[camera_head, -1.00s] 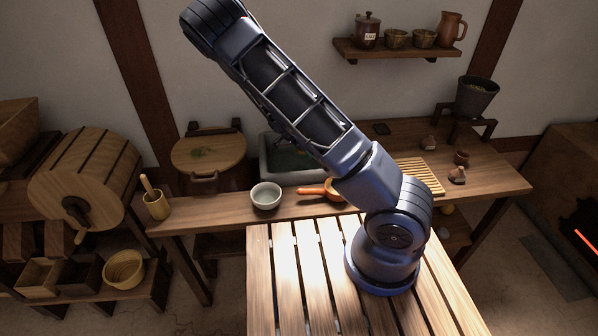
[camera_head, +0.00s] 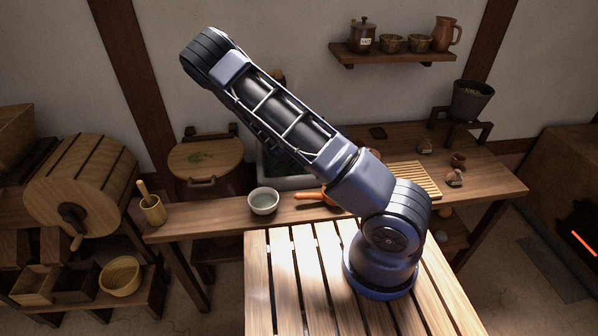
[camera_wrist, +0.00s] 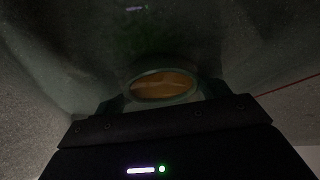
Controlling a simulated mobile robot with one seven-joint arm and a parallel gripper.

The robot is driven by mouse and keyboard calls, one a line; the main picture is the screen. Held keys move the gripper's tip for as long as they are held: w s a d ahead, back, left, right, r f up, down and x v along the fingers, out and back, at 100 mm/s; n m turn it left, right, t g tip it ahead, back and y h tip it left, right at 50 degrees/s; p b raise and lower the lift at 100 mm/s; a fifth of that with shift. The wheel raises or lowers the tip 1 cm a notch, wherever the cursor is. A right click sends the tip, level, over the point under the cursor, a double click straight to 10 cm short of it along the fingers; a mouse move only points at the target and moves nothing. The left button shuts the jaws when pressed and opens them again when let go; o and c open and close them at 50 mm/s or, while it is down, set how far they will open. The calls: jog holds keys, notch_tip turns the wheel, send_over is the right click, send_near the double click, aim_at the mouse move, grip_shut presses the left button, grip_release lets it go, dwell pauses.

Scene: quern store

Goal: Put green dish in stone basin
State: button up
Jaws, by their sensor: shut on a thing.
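In the wrist view, my gripper (camera_wrist: 162,100) is shut on the green dish (camera_wrist: 133,92), a small round vessel with a dull green rim and an orange-brown inside. The stone basin (camera_wrist: 50,60) fills the dim background there, with grey speckled walls around the dish. I cannot tell whether the dish touches its floor. In the head view, the grey stone basin (camera_head: 262,168) stands at the back of the wooden bench, mostly hidden behind my arm. My gripper and the dish are hidden there.
A pale bowl (camera_head: 263,202) and an orange-handled pan (camera_head: 310,196) are on the bench in front of the basin. A wooden mortar with pestle (camera_head: 153,210) stands at the bench's left end. A slatted rack (camera_head: 415,178) lies to the right. A shelf (camera_head: 395,55) hangs above.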

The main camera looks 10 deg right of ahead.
jog(key=shift+f, duration=0.1)
jog(key=o, duration=1)
jog(key=shift+o, duration=0.2)
jog(key=v, duration=1.1)
jog(key=s+d+r+n+y, duration=0.2)
jog(key=s+d+r, duration=0.2)
jog(key=r, duration=0.6)
jog(key=s+d+r+n+g+y, duration=0.1)
jog(key=s+d+r+n+y, duration=0.2)
jog(key=r, duration=0.7)
jog(key=s+d+r+n+y, duration=0.1)
jog(key=s+d+r, duration=0.35)
jog(key=r, duration=0.55)
jog(key=s+d+r+n+t, duration=0.1)
jog(key=s+d+r+n, duration=0.2)
jog(key=s+r, duration=0.3)
jog(key=s+d+r+n+t, duration=0.1)
jog(key=s+r, duration=0.5)
jog(key=s, duration=0.7)
jog(key=shift+d+r+n+t+h, duration=0.35)
jog(key=shift+d+n, duration=0.55)
jog(key=shift+d, duration=0.35)
